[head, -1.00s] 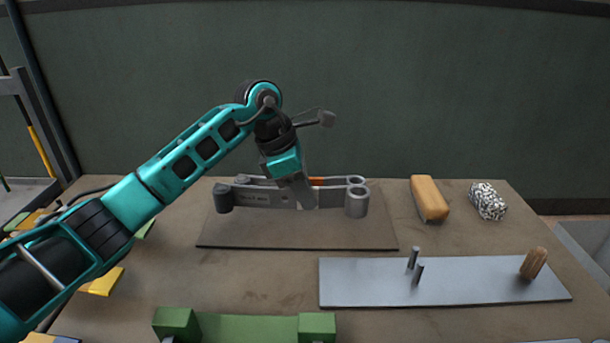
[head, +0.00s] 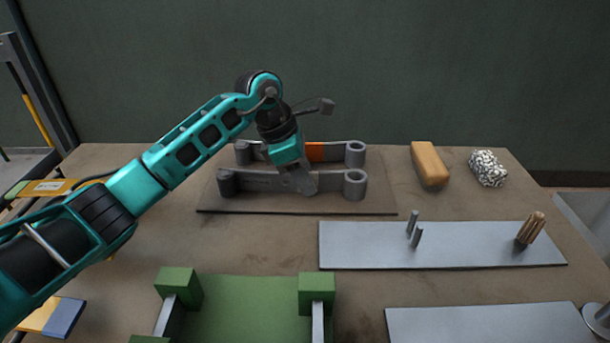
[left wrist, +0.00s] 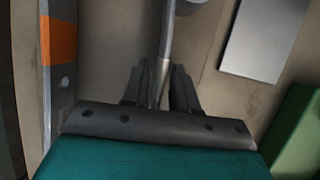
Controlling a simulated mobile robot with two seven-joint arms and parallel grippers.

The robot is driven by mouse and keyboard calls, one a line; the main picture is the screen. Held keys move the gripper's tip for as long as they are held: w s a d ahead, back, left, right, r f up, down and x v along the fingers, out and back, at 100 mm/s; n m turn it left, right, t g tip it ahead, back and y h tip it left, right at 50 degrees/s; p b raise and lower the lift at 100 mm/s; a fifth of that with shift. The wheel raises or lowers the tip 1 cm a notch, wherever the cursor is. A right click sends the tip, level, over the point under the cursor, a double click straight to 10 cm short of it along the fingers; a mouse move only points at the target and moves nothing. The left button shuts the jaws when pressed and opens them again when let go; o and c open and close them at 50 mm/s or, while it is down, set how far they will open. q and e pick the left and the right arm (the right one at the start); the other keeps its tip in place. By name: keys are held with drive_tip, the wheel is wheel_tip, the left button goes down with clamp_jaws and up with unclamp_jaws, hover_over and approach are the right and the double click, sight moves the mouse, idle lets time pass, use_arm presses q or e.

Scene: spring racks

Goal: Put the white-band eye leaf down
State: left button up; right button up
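The white-band eye leaf (head: 245,182) is a long grey bar with a round eye at each end. It lies along the front of a brown mat (head: 230,206) and appears to rest on it. My left gripper (head: 303,182) is over its middle, hiding the band in the head view. In the left wrist view the leaf (left wrist: 164,55) runs between my two fingers (left wrist: 160,90). The fingers stand apart, with a gap beside the leaf, so the gripper looks open. My right gripper is out of view.
Behind lies a similar leaf with an orange band (head: 315,152), close to my gripper. A grey plate (head: 465,245) with two pins stands at right. A green fixture (head: 250,305) is in front. A tan block (head: 429,163) and a speckled block (head: 488,168) lie back right.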

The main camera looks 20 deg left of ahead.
sight(282, 193)
use_arm(q)
drive_tip(key=shift+o, duration=0.8)
drive_tip(key=shift+r, duration=0.1)
drive_tip(key=shift+a+r, duration=0.1)
drive_tip(key=shift+r, duration=0.1)
drive_tip(key=v, duration=1.1)
drive_tip(key=shift+r+p, duration=0.3)
drive_tip(key=shift+p, duration=0.15)
drive_tip(key=shift+s, duration=0.1)
